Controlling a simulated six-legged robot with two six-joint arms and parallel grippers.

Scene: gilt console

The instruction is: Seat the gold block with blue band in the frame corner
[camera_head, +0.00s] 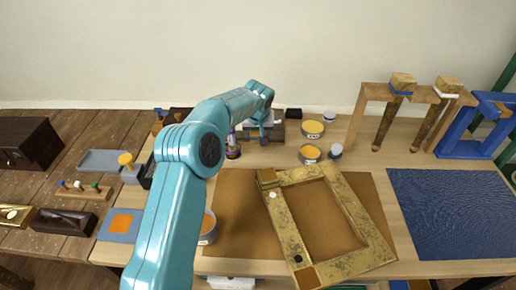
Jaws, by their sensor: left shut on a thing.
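The gold block with a blue band (402,83) sits at the top of a dark tapered leg at the right back, by a wooden stand (367,93). A similar gold block with a white band (449,84) is to its right. The gilt frame (372,232) lies tilted on a brown mat. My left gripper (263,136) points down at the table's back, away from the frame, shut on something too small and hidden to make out.
Open tins (313,129) and (310,153) stand behind the frame. Another tin (208,228) is beside my left arm. A blue mat (452,212) lies clear at the right, with a blue stand (474,126) behind it.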

